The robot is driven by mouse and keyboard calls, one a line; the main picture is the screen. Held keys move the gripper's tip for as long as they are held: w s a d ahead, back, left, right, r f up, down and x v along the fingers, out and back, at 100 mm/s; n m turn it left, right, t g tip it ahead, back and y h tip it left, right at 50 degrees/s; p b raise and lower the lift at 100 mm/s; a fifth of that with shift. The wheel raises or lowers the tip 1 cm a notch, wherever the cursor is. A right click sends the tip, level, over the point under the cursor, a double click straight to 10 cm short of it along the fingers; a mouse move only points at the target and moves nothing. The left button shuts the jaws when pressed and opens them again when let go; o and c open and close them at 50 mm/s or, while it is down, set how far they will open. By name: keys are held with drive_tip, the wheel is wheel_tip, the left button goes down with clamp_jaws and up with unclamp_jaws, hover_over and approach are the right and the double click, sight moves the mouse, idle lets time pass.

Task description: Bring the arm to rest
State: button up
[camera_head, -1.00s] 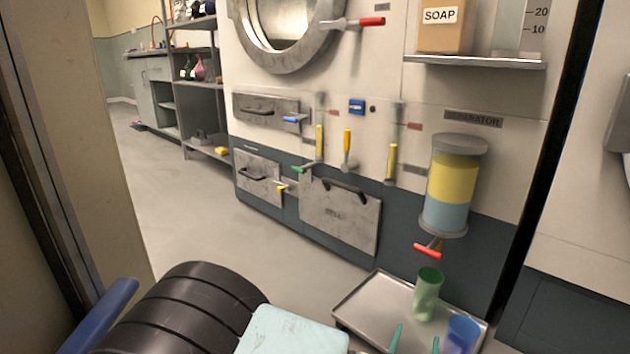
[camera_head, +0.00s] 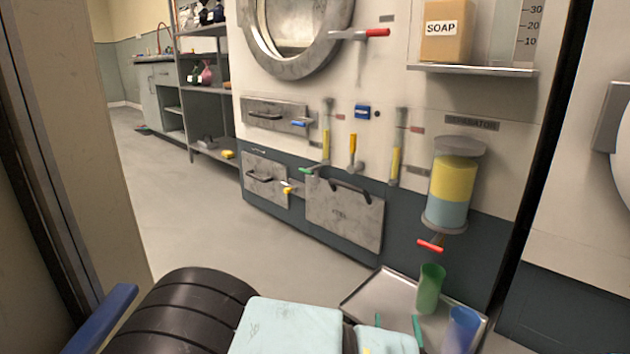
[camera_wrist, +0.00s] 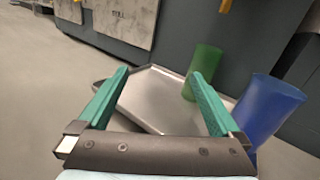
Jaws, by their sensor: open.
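My gripper (camera_wrist: 158,95) is open in the wrist view, its two green fingers apart with nothing between them. In the head view, the tips of my gripper (camera_head: 402,328) show at the bottom, in front of the metal tray. The tray (camera_head: 375,298) lies low below the separator, and it also fills the space beyond my fingers in the wrist view (camera_wrist: 150,100). A green cup (camera_head: 430,288) stands upright on the tray. A blue cup (camera_head: 461,330) stands at the tray's right side, nearer to me. Part of the tray is hidden by my arm.
The separator (camera_head: 453,185) with yellow and blue layers hangs on the machine wall, with a red-handled valve (camera_head: 430,246) above the green cup. Levers and drawers line the wall. A dark post (camera_head: 545,130) stands at right. The floor (camera_head: 200,215) at left is clear.

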drive_tip(key=w+a+r+n+g+y+p, duration=0.1)
drive_tip(key=a+r+n+g+y, duration=0.3)
drive_tip(key=a+r+n+y, duration=0.3)
drive_tip(key=w+a+r+n+g+y+p, duration=0.1)
drive_tip(key=a+r+n+g+y+p, duration=0.15)
drive_tip(key=a+r+n+y, duration=0.55)
drive_tip(key=s+a+r+n+g+h+p, duration=0.3)
drive_tip(key=s+a+r+n+g+h, duration=0.2)
drive_tip(key=s+a+r+n+g, duration=0.5)
wheel_tip(320, 180, up, 50)
drive_tip(key=w+a+n+h+p, duration=0.2)
drive_tip(key=n+h+p, duration=0.5)
drive_tip(key=p, duration=3.4)
drive_tip(key=n, duration=0.3)
drive_tip(key=shift+w+r, duration=0.15)
drive_tip(key=shift+w, duration=0.25)
drive_tip(key=shift+d, duration=0.1)
